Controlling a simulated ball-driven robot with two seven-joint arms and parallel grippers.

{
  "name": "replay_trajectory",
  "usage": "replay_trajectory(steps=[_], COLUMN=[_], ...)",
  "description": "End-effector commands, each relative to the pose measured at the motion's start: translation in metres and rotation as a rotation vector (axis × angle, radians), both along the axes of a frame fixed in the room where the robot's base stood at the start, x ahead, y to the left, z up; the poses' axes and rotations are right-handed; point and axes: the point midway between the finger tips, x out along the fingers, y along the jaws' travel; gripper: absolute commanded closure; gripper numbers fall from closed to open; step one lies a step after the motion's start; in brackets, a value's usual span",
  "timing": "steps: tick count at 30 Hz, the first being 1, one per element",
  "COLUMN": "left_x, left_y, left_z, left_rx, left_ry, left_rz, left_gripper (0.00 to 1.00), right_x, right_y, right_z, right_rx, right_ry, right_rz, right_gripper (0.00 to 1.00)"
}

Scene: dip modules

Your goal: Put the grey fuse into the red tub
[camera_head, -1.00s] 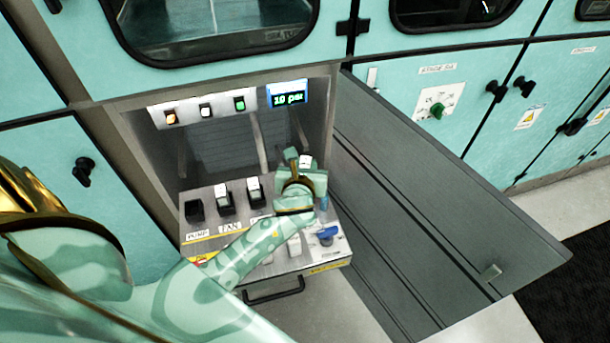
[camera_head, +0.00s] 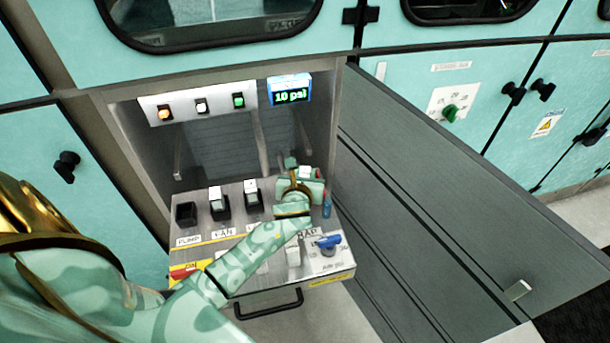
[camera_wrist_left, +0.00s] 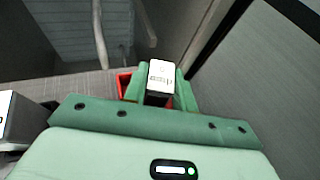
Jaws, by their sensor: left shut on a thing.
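My left gripper (camera_head: 302,181) is over the back right of the switch panel, shut on a small light grey block, the grey fuse (camera_wrist_left: 159,80). In the left wrist view the fuse's pale face with small dark print shows between the green fingers (camera_wrist_left: 160,86). The red tub (camera_wrist_left: 123,82) shows partly just behind and left of the fingers; the fingers and fuse hide most of it. A bit of red also shows beside the gripper in the head view (camera_head: 318,174). Whether the fuse touches the tub is unclear. My right gripper is not in view.
The panel has an empty dark socket (camera_head: 186,214) and white-topped modules (camera_head: 218,202) to the left. A blue knob (camera_head: 328,241) is at its front right. A blue cylinder (camera_head: 327,206) stands by the right edge. An open grey door (camera_head: 420,215) bounds the right side.

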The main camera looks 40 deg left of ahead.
Motion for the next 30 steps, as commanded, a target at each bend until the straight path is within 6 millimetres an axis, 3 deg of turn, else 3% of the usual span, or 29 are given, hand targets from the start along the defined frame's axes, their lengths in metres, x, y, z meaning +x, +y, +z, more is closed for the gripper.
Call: replay_trajectory(steps=[2,3,4,5,14,17,30], left_x=[0.0,0.0,0.0,0.0,0.0,-0.008,-0.086], left_y=[0.0,0.0,0.0,0.0,0.0,-0.005,-0.044], left_z=[-0.003,-0.002,-0.002,-0.002,0.001,0.007,0.044], left_rx=[0.0,0.0,0.0,0.0,0.0,0.0,-0.001], left_ry=[0.0,0.0,0.0,0.0,-0.001,-0.001,-0.001], left_rz=[0.0,0.0,0.0,0.0,0.0,-0.002,-0.001], left_gripper=[0.97,0.62,0.54,0.51,0.51,0.51,0.51], right_x=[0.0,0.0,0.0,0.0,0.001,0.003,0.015], right_y=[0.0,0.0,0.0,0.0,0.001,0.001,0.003], right_z=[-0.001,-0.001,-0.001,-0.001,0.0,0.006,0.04], right_rx=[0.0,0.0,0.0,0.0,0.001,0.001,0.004], right_ry=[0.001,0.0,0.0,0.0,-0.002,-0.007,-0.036], right_rz=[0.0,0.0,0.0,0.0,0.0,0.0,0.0], right_gripper=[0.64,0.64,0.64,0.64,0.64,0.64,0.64])
